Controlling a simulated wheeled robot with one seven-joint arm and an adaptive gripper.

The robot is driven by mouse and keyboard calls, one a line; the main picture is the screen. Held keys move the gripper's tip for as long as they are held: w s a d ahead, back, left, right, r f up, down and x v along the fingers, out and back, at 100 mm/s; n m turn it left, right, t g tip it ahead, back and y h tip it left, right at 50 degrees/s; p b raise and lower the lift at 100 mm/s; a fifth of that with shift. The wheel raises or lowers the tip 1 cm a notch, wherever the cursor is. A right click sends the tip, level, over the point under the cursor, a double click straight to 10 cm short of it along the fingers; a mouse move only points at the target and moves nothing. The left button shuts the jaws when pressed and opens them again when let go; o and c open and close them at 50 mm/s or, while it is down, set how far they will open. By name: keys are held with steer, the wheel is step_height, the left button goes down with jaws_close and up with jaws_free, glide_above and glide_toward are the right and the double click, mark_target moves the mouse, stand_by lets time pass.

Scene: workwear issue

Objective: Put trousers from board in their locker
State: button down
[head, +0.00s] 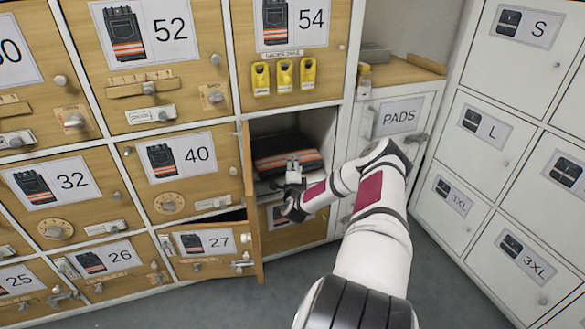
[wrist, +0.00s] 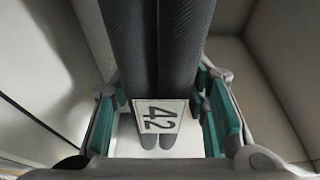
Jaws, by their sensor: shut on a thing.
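The folded dark trousers (head: 285,160) with orange and pale bands are inside an open locker (head: 322,125) below the door marked 54. My gripper (head: 291,178) is at the locker mouth, shut on the front of the trousers. In the wrist view the dark trousers (wrist: 160,40) run away from my gripper (wrist: 160,110), and a white tag reading 42 (wrist: 157,117) shows between the teal-padded fingers. The open locker's wooden door (head: 250,205) stands swung out on the left. The number on this door is not visible. Part of the locker floor is hidden by my arm.
Closed wooden lockers marked 40 (head: 185,175), 32 (head: 65,195) and 52 (head: 150,50) are on the left. Locker 27 (head: 208,243) shows a dark gap above its door. A PADS door (head: 400,118) and white size lockers (head: 490,130) are on the right. Yellow tags (head: 284,75) hang above.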

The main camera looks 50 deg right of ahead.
steer(key=c, duration=0.9)
jaws_free()
steer(key=shift+c, duration=0.2)
steer(key=shift+s+a+r, duration=0.1)
steer(key=shift+s+a, duration=0.05)
steer(key=shift+a, duration=0.05)
steer(key=p+v, duration=0.4)
steer(key=v, duration=0.7)
steer(key=shift+s+a, duration=0.2)
steer(key=shift+a, duration=0.05)
